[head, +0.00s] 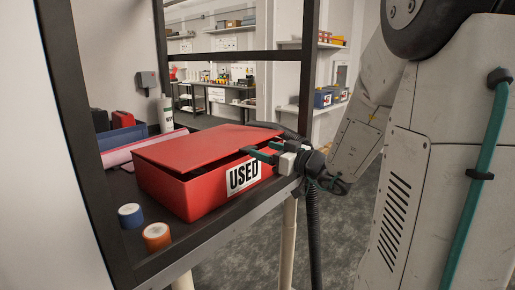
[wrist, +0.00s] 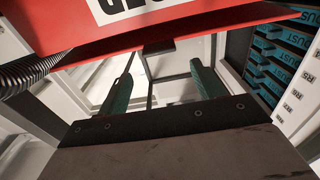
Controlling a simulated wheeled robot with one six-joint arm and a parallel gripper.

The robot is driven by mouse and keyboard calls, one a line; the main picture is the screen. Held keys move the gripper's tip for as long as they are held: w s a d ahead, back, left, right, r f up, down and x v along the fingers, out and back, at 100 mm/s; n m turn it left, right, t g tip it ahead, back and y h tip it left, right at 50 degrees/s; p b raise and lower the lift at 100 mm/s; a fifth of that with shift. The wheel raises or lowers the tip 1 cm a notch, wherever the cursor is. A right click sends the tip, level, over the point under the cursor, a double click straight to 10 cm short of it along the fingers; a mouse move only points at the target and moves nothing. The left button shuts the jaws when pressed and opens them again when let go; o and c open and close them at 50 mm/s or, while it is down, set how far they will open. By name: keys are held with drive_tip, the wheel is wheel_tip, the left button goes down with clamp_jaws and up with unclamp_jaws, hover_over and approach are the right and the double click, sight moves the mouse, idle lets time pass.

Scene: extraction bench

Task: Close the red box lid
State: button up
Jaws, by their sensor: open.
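The red box (head: 196,198), with a white "USED" label, sits on the dark bench top. Its red lid (head: 200,147) lies over the box, slightly tilted, with a dark gap along the near edge, so it is not flush. My gripper (head: 262,153) has green fingers and is at the right end of the box, by the lid's edge. In the wrist view the fingers (wrist: 160,92) are apart with nothing between them. The box wall with part of its label (wrist: 120,12) and a red lid edge (wrist: 190,36) cross the top of that view. Contact with the lid cannot be told.
A blue-topped roll (head: 130,215) and an orange roll (head: 156,236) stand left of the box. A pink item (head: 117,157) and a blue bin (head: 122,137) are behind it. A black frame post (head: 308,65) rises behind the gripper. Labelled drawers (wrist: 272,60) show in the wrist view.

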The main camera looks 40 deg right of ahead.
drive_tip(key=shift+s+d, duration=0.1)
drive_tip(key=shift+s, duration=0.25)
